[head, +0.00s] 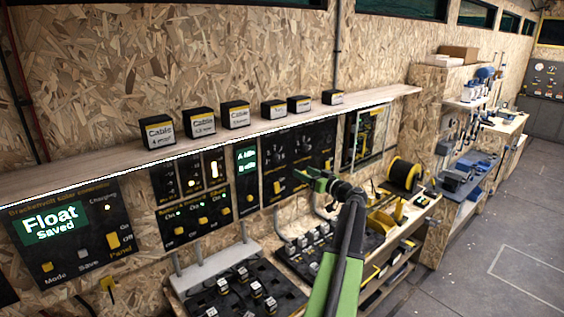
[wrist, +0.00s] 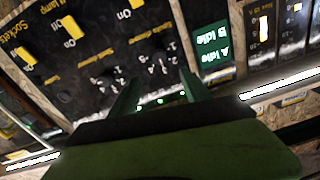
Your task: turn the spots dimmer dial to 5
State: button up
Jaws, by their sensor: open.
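The black dimmer panel (head: 298,157) is on the chipboard wall below the shelf, with pale scale numbers across it. It also shows tilted in the wrist view (wrist: 85,60), with two numbered dial scales and small labels too blurred to read surely. I cannot tell which scale is the spots one, and its dial's pointer cannot be read. My gripper (head: 318,178) is in front of the lower part of this panel. In the wrist view my gripper's (wrist: 160,95) two green fingers stand apart, below one number scale (wrist: 160,70), with nothing visible held between them. Contact cannot be told.
A green-lit display (head: 246,165) reading idle is left of the dimmer panel. Switch panels (head: 190,190) and a Float display (head: 52,223) lie further left. The shelf (head: 220,136) with several cable boxes juts out above. Benches with gear stand below; the floor at right is clear.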

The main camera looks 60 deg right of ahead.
aim_at(279, 160)
jog(key=x, duration=1.4)
jog(key=shift+w+d, duration=0.1)
jog(key=shift+w, duration=0.1)
jog(key=shift+c, duration=0.2)
grip_shut()
jog(key=shift+s, duration=0.1)
jog(key=shift+f, duration=0.1)
